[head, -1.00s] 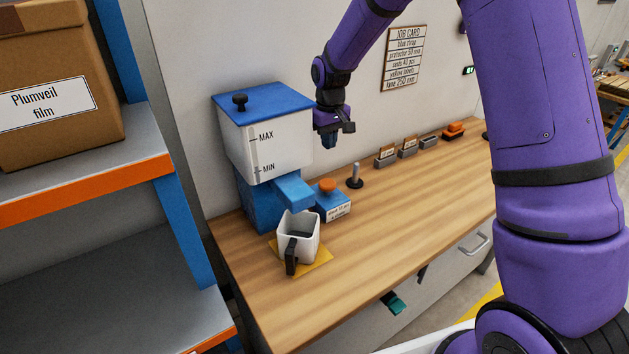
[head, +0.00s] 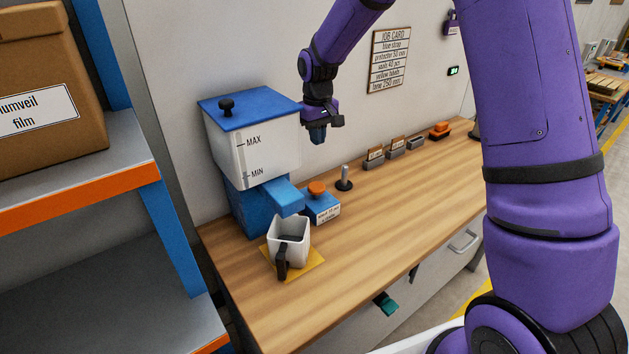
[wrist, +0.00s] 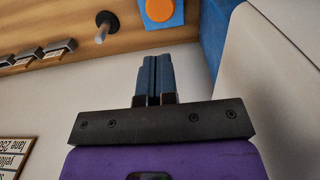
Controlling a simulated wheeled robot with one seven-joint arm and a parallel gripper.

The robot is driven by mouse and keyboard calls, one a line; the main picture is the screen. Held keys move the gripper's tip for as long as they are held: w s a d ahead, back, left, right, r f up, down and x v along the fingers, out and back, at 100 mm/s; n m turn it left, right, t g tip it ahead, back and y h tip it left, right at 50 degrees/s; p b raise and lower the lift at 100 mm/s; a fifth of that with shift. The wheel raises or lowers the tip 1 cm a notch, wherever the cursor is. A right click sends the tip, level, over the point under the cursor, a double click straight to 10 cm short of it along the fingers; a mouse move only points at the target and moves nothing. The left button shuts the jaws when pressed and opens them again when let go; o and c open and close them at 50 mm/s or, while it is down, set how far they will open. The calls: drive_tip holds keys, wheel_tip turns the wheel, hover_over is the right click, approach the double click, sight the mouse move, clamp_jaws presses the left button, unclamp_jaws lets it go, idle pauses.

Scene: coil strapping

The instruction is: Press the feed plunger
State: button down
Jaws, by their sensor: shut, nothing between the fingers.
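The feed plunger looks to be the orange round knob (head: 317,187) on a small blue box (head: 323,207) beside the hopper's spout. The same orange knob (wrist: 159,9) shows at the top of the wrist view. My gripper (head: 317,135) is in the air above and behind the knob, to the right of the white hopper with the blue lid (head: 252,135). In the wrist view its blue fingers (wrist: 153,65) are shut together and empty, apart from the knob. A white jug with a dark handle (head: 291,241) stands on a yellow mat (head: 310,268) under the spout.
A short post on a black base (head: 344,181) stands right of the blue box. Several small labelled holders (head: 396,147) and an orange item (head: 440,130) lie farther along the bench. A shelf (head: 90,186) with a cardboard box (head: 45,95) is at the left. The front bench top is clear.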

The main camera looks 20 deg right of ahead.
sight(317, 187)
wheel_tip(317, 187, down, 14)
drive_tip(key=shift+f, duration=0.1)
idle(0.5)
drive_tip(key=shift+s+f, duration=0.1)
drive_tip(key=shift+f, duration=1.15)
wheel_tip(317, 187, up, 14)
drive_tip(key=shift+r, duration=0.15)
idle(1.2)
